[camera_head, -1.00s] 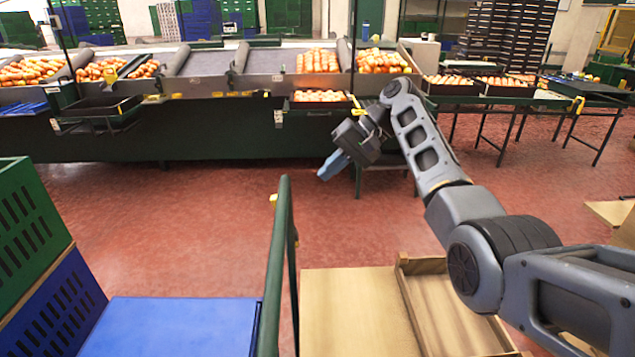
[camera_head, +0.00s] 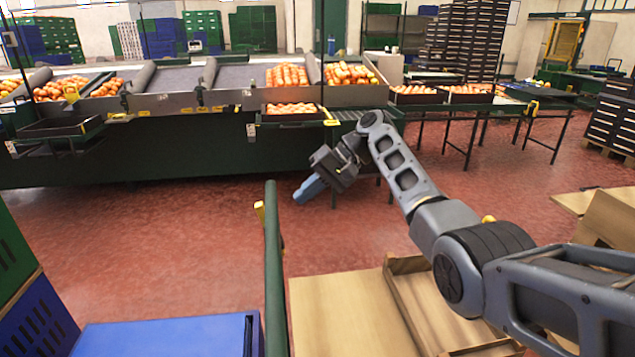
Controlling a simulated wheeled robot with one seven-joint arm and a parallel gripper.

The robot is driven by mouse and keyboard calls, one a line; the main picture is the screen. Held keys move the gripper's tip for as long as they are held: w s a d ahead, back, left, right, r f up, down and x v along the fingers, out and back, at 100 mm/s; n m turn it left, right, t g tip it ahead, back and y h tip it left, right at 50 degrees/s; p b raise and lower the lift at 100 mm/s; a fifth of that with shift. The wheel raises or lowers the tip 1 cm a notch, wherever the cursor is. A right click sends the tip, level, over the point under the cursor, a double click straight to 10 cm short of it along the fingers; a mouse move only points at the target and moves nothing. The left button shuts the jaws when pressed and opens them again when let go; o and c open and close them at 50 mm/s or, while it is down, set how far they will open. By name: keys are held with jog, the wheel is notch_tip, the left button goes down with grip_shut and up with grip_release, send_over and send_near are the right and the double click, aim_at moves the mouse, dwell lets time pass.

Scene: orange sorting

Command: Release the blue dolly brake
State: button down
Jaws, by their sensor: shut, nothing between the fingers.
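The blue dolly (camera_head: 165,337) shows at the bottom left as a flat blue top, cut off by the lower edge. A dark green upright post (camera_head: 273,270) stands at its right side. A small yellow part (camera_head: 259,212) sits on the left of this post near its top; I cannot tell whether it is the brake. My gripper (camera_head: 306,190), with blue fingers, is shut and empty. It hangs in the air to the right of the post's top in the picture, apart from it, pointing down and left.
A green sorting line (camera_head: 150,160) with trays of oranges runs across the back. Green and blue crates (camera_head: 35,320) are stacked at the left edge. A wooden pallet or box (camera_head: 345,315) lies right of the post, under my arm. Red floor (camera_head: 170,240) is open between.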

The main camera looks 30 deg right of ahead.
jog(key=w+a+f, duration=0.2)
jog(key=a+f, duration=0.1)
jog(key=a, duration=0.2)
jog(key=shift+a, duration=0.4)
jog(key=shift+a, duration=0.1)
jog(key=shift+w+a, duration=0.15)
jog(key=shift+a, duration=0.55)
jog(key=shift+d, duration=0.1)
